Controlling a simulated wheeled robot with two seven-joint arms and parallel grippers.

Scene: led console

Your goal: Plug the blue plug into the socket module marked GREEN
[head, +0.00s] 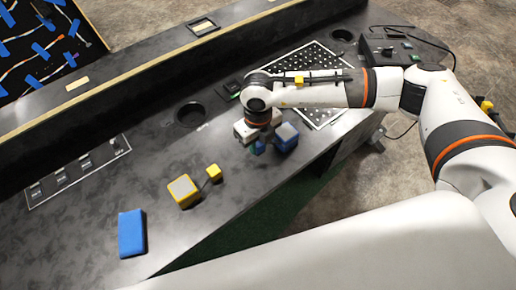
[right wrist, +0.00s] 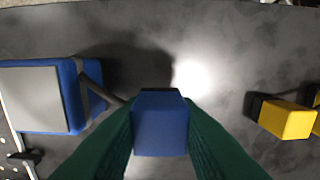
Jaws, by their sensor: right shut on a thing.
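My right gripper (head: 254,147) is above the console's dark top, its fingers shut on the blue plug (head: 260,148). In the right wrist view the blue plug (right wrist: 160,122) sits between the green fingers. A dark cable runs from it to a blue box with a grey top (head: 287,132), just right of the gripper; this box is at the left in the right wrist view (right wrist: 35,98). Small dark modules (head: 230,88) stand behind the gripper, and several more sit in a panel (head: 78,172) at the left. I cannot read a GREEN marking on any. My left gripper is not in view.
A yellow box with a grey top (head: 183,190) and its yellow plug (head: 213,171) lie left of the gripper. A blue block (head: 131,233) lies near the front edge. A round hole (head: 190,114) and a perforated plate (head: 318,62) are behind. A raised ledge runs along the back.

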